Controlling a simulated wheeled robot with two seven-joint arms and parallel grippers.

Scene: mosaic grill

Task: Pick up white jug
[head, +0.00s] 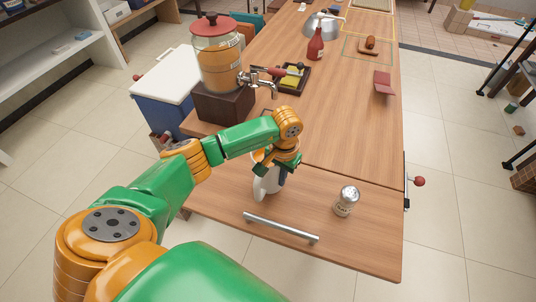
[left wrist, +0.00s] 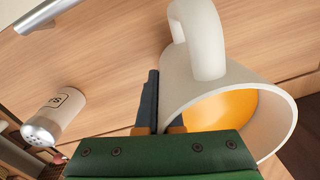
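The white jug (head: 264,185) stands near the front of the wooden table, partly hidden under my left gripper (head: 276,172). In the left wrist view the jug (left wrist: 235,78) fills the right side, with its handle towards the top and an orange inside showing through its mouth. A dark finger of my left gripper (left wrist: 152,108) lies right beside the jug's rim. The other finger cannot be made out clearly, so I cannot tell whether the jug is gripped. My right gripper is not in view.
A salt shaker (head: 346,201) stands to the right of the jug, also in the left wrist view (left wrist: 58,112). A metal bar handle (head: 280,228) is at the table's front. A drink dispenser (head: 217,58) stands on a dark block (head: 222,104) behind left.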

